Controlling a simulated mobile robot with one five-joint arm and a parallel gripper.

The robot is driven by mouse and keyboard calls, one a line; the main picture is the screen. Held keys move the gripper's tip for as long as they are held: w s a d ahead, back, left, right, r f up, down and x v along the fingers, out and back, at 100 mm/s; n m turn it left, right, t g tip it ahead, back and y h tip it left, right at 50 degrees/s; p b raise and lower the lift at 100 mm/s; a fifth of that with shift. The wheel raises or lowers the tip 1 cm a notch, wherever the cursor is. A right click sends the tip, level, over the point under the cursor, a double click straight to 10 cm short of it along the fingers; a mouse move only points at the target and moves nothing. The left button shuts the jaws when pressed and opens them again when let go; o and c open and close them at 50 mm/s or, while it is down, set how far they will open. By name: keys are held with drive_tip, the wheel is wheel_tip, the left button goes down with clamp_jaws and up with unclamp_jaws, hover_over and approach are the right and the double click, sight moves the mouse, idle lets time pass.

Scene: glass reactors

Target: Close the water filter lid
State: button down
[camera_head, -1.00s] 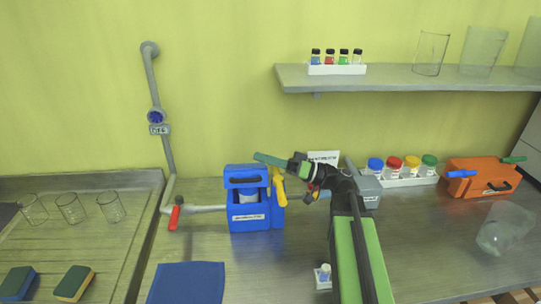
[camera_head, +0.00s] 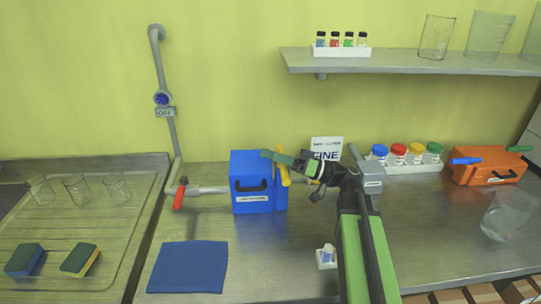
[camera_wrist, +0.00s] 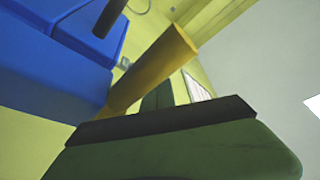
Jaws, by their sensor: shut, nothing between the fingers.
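The water filter (camera_head: 254,197) is a blue box on the counter in the head view. Its lid (camera_head: 251,162) lies down over the front, with the black handle (camera_head: 251,186) low on the front face. No inside shows. The wrist view shows the blue box (camera_wrist: 50,65), the yellow lever (camera_wrist: 150,72) and my green finger (camera_wrist: 170,150) close up.
A pipe with a red-handled valve (camera_head: 180,193) ends at the box's left. A blue cloth (camera_head: 188,267) lies in front. A small white holder (camera_head: 326,257) stands by my arm. Jars (camera_head: 405,160) and an orange case (camera_head: 490,167) are at the right, under a shelf (camera_head: 400,63).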

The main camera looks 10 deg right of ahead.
wheel_tip(320, 180, up, 5)
drive_tip(key=p, duration=0.5)
drive_tip(key=d+f+b, duration=0.4)
drive_tip(key=d, duration=0.5)
drive_tip(key=shift+s+d+f, duration=0.2)
drive_tip(key=shift+s+d, duration=0.05)
drive_tip(key=shift+s, duration=0.1)
